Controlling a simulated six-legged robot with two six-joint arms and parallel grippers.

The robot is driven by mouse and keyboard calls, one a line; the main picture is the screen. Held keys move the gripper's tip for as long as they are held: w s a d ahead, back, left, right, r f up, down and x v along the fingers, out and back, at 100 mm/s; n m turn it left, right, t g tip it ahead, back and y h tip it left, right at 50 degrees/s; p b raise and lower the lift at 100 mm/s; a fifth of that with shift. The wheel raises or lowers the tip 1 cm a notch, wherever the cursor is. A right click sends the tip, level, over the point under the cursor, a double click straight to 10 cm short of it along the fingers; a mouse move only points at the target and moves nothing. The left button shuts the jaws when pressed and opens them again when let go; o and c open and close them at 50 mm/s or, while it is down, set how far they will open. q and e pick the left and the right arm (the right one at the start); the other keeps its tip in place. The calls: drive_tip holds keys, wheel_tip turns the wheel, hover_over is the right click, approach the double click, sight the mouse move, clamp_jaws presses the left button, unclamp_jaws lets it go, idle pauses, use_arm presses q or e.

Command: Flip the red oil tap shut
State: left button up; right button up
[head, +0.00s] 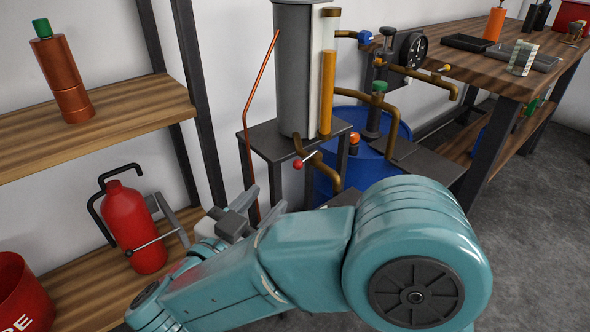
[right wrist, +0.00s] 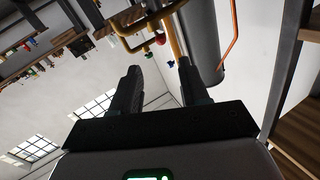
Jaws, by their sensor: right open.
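The red oil tap (head: 298,163) is a small red ball on a short pale lever, on the bent brass pipe (head: 322,172) below the grey oil tank (head: 298,70). In the right wrist view a red knob (right wrist: 160,39) shows beside the brass pipework, beyond the fingertips. My right gripper (head: 264,203) is open and empty, below and left of the tap and apart from it. In the right wrist view its two dark fingers (right wrist: 158,68) stand apart with nothing between them. My left gripper is not in view.
A blue drum (head: 375,160) stands behind the pipes. Wooden shelves (head: 100,125) at left hold a red extinguisher-like can (head: 135,225). A workbench (head: 500,75) is at right. Grey floor (head: 535,230) is clear there.

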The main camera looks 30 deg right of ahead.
sight(296, 168)
drive_tip(key=b+x, duration=0.2)
drive_tip(key=x, duration=1)
drive_tip(key=shift+w+d, duration=0.15)
drive_tip(key=shift+d, duration=0.15)
